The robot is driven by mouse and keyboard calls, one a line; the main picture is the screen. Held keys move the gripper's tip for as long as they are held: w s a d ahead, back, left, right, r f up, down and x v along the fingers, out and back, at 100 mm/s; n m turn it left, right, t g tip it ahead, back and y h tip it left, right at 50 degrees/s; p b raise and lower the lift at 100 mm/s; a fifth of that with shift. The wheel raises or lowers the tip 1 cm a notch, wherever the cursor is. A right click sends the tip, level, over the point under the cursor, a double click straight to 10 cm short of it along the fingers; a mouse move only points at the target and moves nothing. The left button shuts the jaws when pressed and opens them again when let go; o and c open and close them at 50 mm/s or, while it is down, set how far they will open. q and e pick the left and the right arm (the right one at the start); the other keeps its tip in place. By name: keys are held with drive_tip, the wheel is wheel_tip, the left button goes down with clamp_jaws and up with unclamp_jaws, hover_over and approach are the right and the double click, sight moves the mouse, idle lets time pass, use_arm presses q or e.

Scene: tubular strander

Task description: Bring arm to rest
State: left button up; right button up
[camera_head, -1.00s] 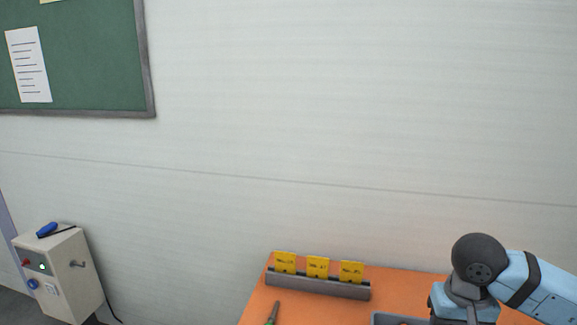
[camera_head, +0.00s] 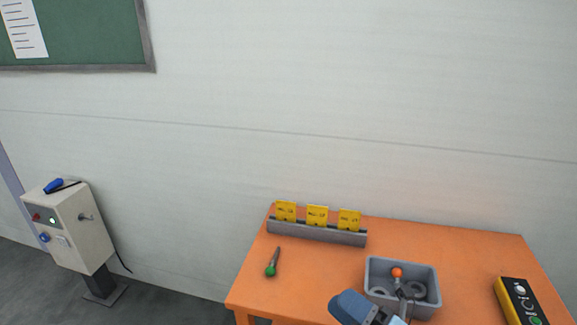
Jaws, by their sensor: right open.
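My right gripper (camera_head: 372,311) shows only in part at the bottom edge, as blue and grey pieces. It is in front of the grey tray (camera_head: 370,268) on the orange table (camera_head: 330,272). It is open, and I see nothing held in it. Its fingertips are hard to make out, and most of the arm is below the frame. I cannot tell whether it touches the tray. My left gripper is not in view.
The tray holds grey rings and an orange-knobbed piece (camera_head: 398,273). A grey rack (camera_head: 315,235) with yellow cards stands at the back. A green-tipped tool (camera_head: 272,263) lies left. A yellow-black button box (camera_head: 518,300) is right. A control cabinet (camera_head: 75,235) stands apart, far left.

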drive_tip(key=s+d+f+m+t+h, duration=0.1)
drive_tip(key=d+f+m+t+h, duration=0.15)
drive_tip(key=f+m+h, duration=0.7)
drive_tip(key=s+d+f+m+t+h, duration=0.1)
drive_tip(key=d+f+m+h, duration=0.4)
drive_tip(key=m, duration=0.7)
drive_tip(key=s+d+f+m+g+h, duration=0.1)
drive_tip(key=s+f+m+g, duration=0.4)
drive_tip(key=s+f+m, duration=0.5)
use_arm(q)
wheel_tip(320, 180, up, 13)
drive_tip(key=p, duration=1.5)
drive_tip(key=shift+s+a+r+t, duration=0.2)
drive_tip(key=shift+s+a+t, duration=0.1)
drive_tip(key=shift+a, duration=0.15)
use_arm(e)
wheel_tip(320, 180, up, 11)
drive_tip(key=d+n, duration=0.1)
drive_tip(key=n, duration=0.1)
drive_tip(key=shift+s+d, duration=0.15)
drive_tip(key=shift+d, duration=0.1)
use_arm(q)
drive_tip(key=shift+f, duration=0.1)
use_arm(e)
drive_tip(key=shift+f, duration=0.15)
